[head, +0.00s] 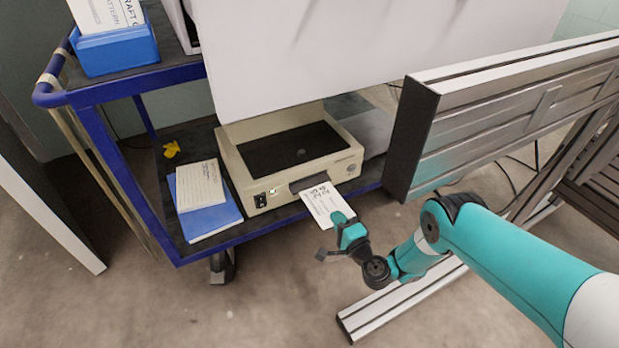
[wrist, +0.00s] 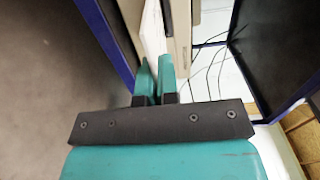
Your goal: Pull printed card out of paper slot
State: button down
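A white printed card (head: 325,204) sticks out of the front slot (head: 309,182) of a cream printer (head: 230,172) and slopes down toward the front. My gripper (head: 343,222) is at the card's outer right corner in the head view. In the wrist view the two teal fingertips (wrist: 157,65) point at the card (wrist: 153,35), which is seen steeply from the side. A narrow gap shows between the fingers, so the gripper looks slightly open around the card's end. Whether either finger touches the card is unclear.
The printer stands on the lower shelf of a blue cart (head: 178,246). A blue folder (head: 213,218) with a cream card stack (head: 200,186) lies to its left. A metal frame beam (head: 510,105) stands close to the right. The floor in front is open at left.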

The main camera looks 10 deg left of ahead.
jog(key=shift+p+v, duration=1.35)
jog(key=shift+p, duration=0.25)
